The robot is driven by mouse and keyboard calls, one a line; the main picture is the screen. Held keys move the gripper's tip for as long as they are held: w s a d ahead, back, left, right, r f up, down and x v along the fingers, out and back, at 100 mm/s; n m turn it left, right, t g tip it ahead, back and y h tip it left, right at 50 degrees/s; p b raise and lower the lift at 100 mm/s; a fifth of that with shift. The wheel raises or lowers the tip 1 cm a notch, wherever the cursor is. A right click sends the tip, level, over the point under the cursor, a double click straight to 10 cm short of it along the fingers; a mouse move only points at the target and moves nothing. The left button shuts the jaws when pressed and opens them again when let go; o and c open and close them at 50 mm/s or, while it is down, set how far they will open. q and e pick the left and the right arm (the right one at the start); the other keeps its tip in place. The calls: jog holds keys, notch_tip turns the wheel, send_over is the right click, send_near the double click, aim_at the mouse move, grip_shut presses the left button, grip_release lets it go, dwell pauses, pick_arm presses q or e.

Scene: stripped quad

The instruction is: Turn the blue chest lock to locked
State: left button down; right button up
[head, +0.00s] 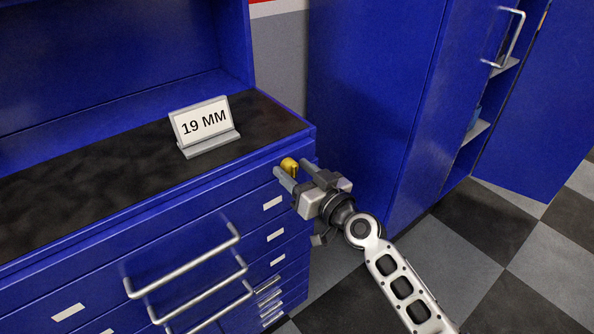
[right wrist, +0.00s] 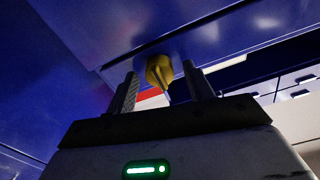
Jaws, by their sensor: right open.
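The blue chest (head: 185,222) has a brass-yellow lock (head: 289,165) on the upper right of its front, just below the top edge. My right gripper (head: 291,169) is open at the lock, one finger on each side of it. In the right wrist view the lock (right wrist: 159,72) shows between the two fingertips (right wrist: 160,82), with a gap visible beside it. I cannot tell whether either finger touches it. The lock's exact turn angle is hard to read. My left gripper is in neither view.
A sign reading "19 MM" (head: 205,125) stands on the dark chest top (head: 110,165). Long metal handles (head: 185,262) stick out from the drawers below. A tall blue cabinet (head: 365,95) with an open door stands to the right. Checkered floor (head: 480,250) is free at lower right.

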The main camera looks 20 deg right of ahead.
jog(key=c, duration=1)
jog(key=shift+o, duration=0.2)
jog(key=m, duration=0.4)
jog(key=shift+m, duration=0.4)
jog(key=m+p, duration=0.1)
jog(key=m, duration=1.2)
jog(key=shift+d+f, duration=0.1)
jog(key=shift+f, duration=0.05)
